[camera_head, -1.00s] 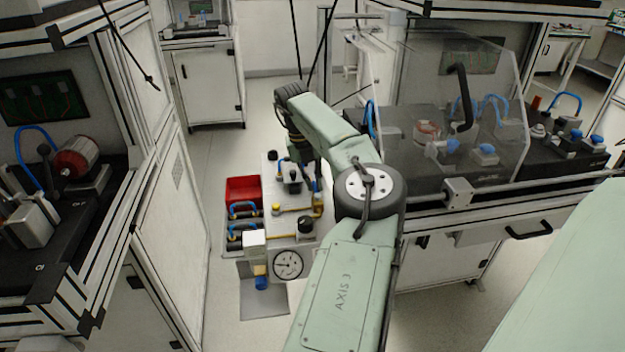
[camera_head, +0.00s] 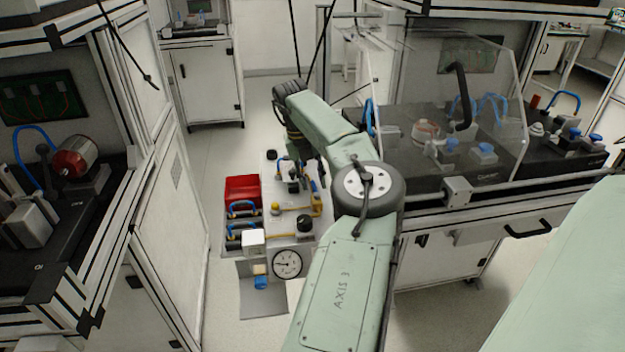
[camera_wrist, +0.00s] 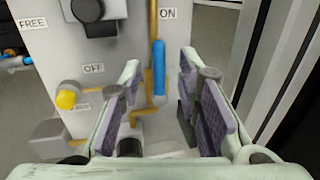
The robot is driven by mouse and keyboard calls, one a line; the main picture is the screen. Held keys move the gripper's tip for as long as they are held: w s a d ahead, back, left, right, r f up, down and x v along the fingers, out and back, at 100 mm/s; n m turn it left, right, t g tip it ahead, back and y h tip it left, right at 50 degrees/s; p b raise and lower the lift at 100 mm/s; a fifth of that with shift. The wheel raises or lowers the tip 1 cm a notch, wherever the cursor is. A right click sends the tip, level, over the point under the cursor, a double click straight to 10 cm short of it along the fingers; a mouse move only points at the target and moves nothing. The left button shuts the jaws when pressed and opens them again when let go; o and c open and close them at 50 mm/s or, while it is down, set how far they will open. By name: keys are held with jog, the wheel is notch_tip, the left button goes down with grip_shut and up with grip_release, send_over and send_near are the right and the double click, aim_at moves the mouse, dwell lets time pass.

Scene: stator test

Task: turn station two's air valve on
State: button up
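I cannot tell how deep the handle is between the pads. In the head view my arm partly hides the gripper over the light panel (camera_head: 272,170).
A yellow knob (camera_wrist: 66,99) and a black knob (camera_wrist: 88,8) sit left of the handle. A dark-and-light frame post rises at the right of the wrist view. In the head view a red bin (camera_head: 242,188) and a gauge (camera_head: 288,264) are near the panel; a clear-guarded bench (camera_head: 440,190) is at right.

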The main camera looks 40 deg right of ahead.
notch_tip(320, 180, up, 11)
jog(key=w+a, duration=0.1)
jog(key=a, duration=0.1)
jog(key=shift+r, duration=0.2)
jog(key=shift+w, duration=0.1)
dwell(0.3)
